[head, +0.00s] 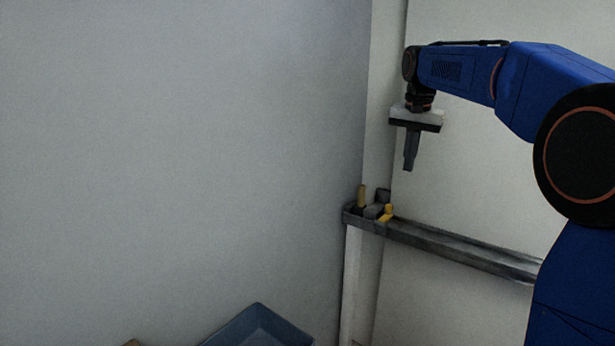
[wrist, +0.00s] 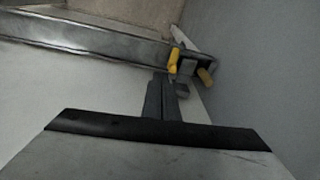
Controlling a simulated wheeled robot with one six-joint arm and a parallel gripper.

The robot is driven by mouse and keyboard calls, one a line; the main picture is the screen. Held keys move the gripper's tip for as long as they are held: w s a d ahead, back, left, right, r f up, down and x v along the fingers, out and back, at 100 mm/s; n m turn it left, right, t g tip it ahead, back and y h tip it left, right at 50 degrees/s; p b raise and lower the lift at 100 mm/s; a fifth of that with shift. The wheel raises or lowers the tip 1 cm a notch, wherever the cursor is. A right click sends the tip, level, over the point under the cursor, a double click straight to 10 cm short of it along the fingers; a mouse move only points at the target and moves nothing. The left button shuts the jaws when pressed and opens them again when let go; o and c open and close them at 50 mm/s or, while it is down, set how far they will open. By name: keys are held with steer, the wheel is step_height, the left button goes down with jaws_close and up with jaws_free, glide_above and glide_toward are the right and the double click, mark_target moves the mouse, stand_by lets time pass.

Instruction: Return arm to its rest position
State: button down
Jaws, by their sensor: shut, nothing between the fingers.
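My gripper (head: 408,166) hangs from my blue arm at the upper right of the head view, pointing down. Its fingers are together with nothing between them. It is in free air above a grey metal rail, apart from it. In the wrist view the shut fingers (wrist: 160,84) point toward the rail's end, where small yellow and grey parts show beyond them.
The grey rail (head: 460,249) runs along the white wall. At its left end are a yellow part (head: 387,212) and a tan upright peg (head: 361,195). A blue bin (head: 258,328) shows at the bottom edge. A large grey wall (head: 180,150) fills the left.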

steer(key=s+f+n+t, duration=0.1)
steer(key=s+f+n, duration=0.15)
steer(key=s, duration=1.05)
steer(key=s+f+n+t, duration=0.1)
steer(key=s+f+n, duration=0.1)
steer(key=s+f, duration=0.8)
steer(key=s+f+n+t, duration=0.1)
steer(key=s+f+n, duration=0.1)
steer(key=s+f, duration=0.9)
steer(key=s, duration=0.7)
